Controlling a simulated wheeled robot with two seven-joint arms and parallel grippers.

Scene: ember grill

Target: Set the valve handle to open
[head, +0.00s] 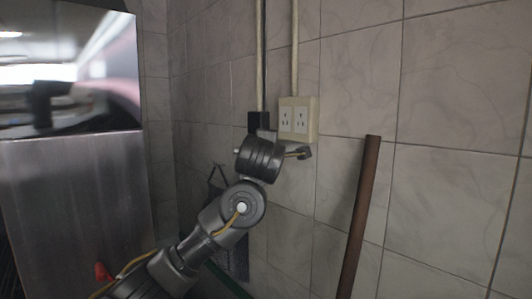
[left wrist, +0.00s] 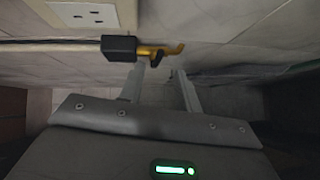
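In the left wrist view, a yellow handle (left wrist: 163,49) sticks out to the right from a black block (left wrist: 118,48) on the wall, with a small dark part under it. The black block also shows in the head view (head: 257,121), partly behind my left wrist; the yellow handle is hidden there. My left gripper (left wrist: 161,70) is open, its two pale fingers apart, with the handle just past and between the tips in the picture. I see no contact and cannot tell the exact gap. My right gripper is in neither view.
A double power outlet (head: 294,119) is on the tiled wall right of the block. Pipes (head: 260,55) run up the wall. A brown pole (head: 360,215) leans at the right. A metal cabinet (head: 80,205) stands at the left. A dark cloth hangs behind my arm.

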